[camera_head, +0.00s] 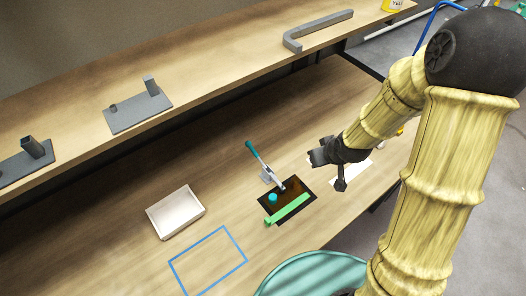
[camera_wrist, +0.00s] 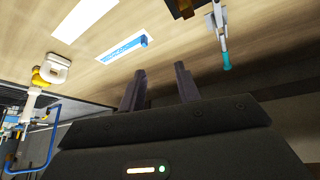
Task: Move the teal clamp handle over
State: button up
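The toggle clamp (camera_head: 268,172) stands at the back edge of a dark plate (camera_head: 294,190) on the workbench. Its teal handle (camera_head: 251,148) slants up and back to the left, away from the plate. In the wrist view the teal handle (camera_wrist: 227,61) hangs at the upper right, below the grey metal of the clamp (camera_wrist: 217,20). My gripper (camera_head: 328,169) is to the right of the clamp, above the bench, apart from the handle. In the wrist view its two dark fingers (camera_wrist: 158,84) are spread with nothing between them.
A green bar (camera_head: 288,209) and a teal round piece (camera_head: 272,197) are on the plate. A white tray (camera_head: 176,213) and a blue rectangle outline (camera_head: 207,260) lie left. A raised shelf (camera_head: 215,75) with grey brackets runs behind. A teal chair seat (camera_head: 310,275) is in front.

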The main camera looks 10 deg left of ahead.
jog(key=w+a+f+n+t+y, duration=0.1)
jog(key=w+a+f+n+y, duration=0.3)
jog(key=a, duration=0.5)
jog(key=t+y, duration=0.2)
jog(key=y, duration=0.1)
send_near(250, 145)
jog(key=shift+w+a+f, duration=0.2)
jog(key=shift+w+f, duration=0.05)
jog(key=shift+w, duration=0.15)
jog(key=shift+a, duration=0.35)
jog(key=shift+w, duration=0.1)
jog(key=b+x, duration=0.1)
jog(key=x, duration=0.6)
jog(key=shift+w+a+f+b, duration=0.1)
jog(key=shift+a+f+b, duration=0.05)
jog(key=shift+f+b, duration=0.15)
jog(key=shift+w+a, duration=0.1)
jog(key=shift+a, duration=0.05)
jog(key=shift+c, duration=0.6)
jog(key=c, duration=0.4)
